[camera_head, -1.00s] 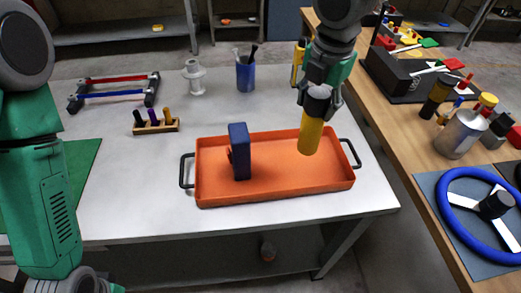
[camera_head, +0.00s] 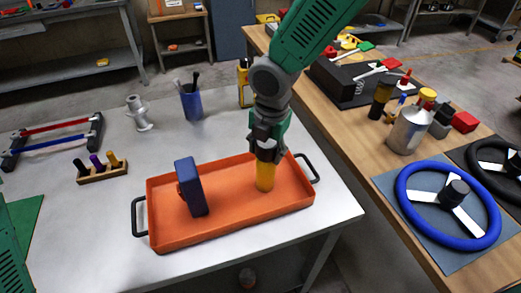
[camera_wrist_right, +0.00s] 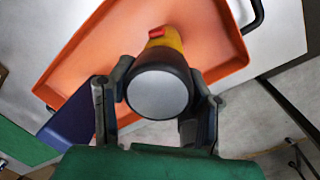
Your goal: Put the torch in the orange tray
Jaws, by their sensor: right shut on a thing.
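The torch (camera_head: 265,177) is yellow with a dark head and hangs upright, yellow end down. My right gripper (camera_head: 267,146) is shut around its dark upper part, over the right half of the orange tray (camera_head: 240,219). The torch's lower end is at or just above the tray floor; I cannot tell if it touches. In the right wrist view the torch (camera_wrist_right: 158,92) shows its pale round end between the fingers (camera_wrist_right: 160,85), with the orange tray (camera_wrist_right: 72,68) beyond. My left gripper is out of view.
A dark blue block-like object (camera_head: 191,187) stands in the tray's left half. A blue pen cup (camera_head: 192,104), a grey spool (camera_head: 139,113) and a yellow bottle (camera_head: 244,85) stand behind. A wooden bench (camera_head: 345,130) with a blue steering wheel (camera_head: 404,207) is at the right.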

